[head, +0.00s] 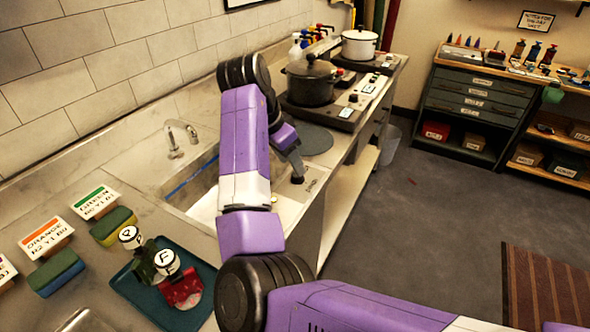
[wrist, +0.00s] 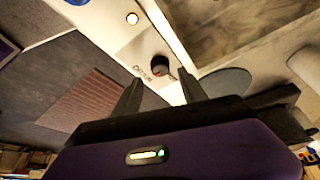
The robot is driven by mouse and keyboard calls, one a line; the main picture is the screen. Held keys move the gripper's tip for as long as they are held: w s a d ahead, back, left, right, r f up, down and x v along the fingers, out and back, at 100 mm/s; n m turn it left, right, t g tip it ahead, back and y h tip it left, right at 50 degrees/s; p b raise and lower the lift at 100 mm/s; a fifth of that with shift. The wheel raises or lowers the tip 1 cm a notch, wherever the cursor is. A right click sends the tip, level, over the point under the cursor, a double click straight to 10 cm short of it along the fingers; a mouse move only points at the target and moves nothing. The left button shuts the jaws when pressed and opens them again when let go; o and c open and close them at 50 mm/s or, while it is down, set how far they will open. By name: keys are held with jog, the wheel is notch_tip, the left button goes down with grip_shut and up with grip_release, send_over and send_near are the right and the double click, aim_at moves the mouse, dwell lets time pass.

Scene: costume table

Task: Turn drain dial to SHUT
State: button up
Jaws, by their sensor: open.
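The drain dial (wrist: 159,64) is a round black knob with a small red mark, on a pale panel beside the sink. In the wrist view it lies just beyond and between the fingertips of my gripper (wrist: 160,78), which is open and empty. Lettering is printed beside the dial, too small to read surely. In the head view the dial (head: 297,181) sits on the sink's right-hand ledge, with my gripper (head: 294,168) right above it, pointing down. Whether the fingers touch the dial cannot be told.
The sink basin (head: 204,208) and faucet (head: 180,138) are to the left. A dark pot (head: 310,82) and a round grey mat (head: 316,139) are behind. A teal tray (head: 150,296) stands in front.

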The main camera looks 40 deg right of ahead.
aim_at(295, 175)
jog(key=shift+x, duration=2.25)
grip_shut()
